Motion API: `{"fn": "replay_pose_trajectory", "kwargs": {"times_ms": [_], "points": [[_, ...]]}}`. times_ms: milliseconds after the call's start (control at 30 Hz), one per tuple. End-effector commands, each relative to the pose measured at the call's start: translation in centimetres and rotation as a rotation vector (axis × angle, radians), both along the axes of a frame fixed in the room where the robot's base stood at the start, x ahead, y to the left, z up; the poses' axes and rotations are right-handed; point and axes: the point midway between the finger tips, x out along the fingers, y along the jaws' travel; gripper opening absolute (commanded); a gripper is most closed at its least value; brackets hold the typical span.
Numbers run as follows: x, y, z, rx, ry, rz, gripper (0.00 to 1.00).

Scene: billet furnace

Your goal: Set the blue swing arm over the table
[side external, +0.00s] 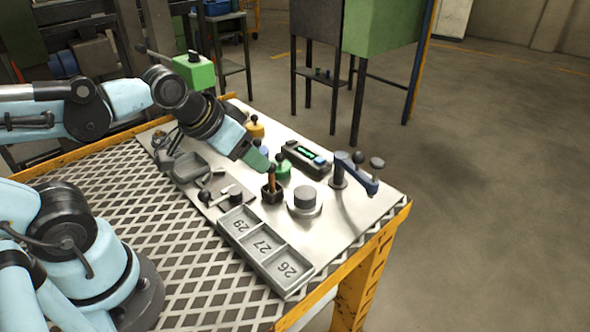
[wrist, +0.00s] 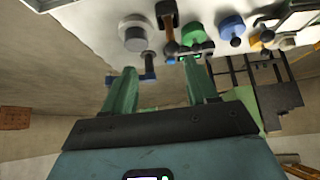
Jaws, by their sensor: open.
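The blue swing arm (side external: 362,177) sits on a dark post near the right edge of the metal tabletop (side external: 335,222). It slants toward the lower right, with a dark knob beside it. In the wrist view, the blue swing arm (wrist: 140,77) shows small, partly behind my left finger. I cannot tell how far it reaches past the table edge. My gripper (side external: 262,161) is open and empty, with green fingers, above the middle of the tabletop and left of the swing arm. Its two fingers also show in the wrist view (wrist: 160,68).
A numbered tray (side external: 262,245) lies in front. Open floor lies right.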

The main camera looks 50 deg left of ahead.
Motion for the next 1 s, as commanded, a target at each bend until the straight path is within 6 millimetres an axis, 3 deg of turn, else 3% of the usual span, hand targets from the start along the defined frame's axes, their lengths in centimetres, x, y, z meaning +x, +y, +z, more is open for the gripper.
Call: {"fn": "replay_pose_trajectory", "kwargs": {"times_ms": [33, 100, 300, 533, 800, 1000], "points": [[0.4, -0.1, 0.5, -0.007, 0.009, 0.003, 0.5], [1.2, -0.4, 1.5, -0.024, 0.032, 0.013, 0.39], [5.1, -1.7, 5.2, -0.098, 0.142, 0.061, 0.39], [10.0, -3.5, 8.1, -0.175, 0.282, 0.123, 0.39], [15.4, -6.0, 9.3, -0.244, 0.449, 0.196, 0.39], [17.8, -7.4, 9.1, -0.272, 0.541, 0.236, 0.39]]}}
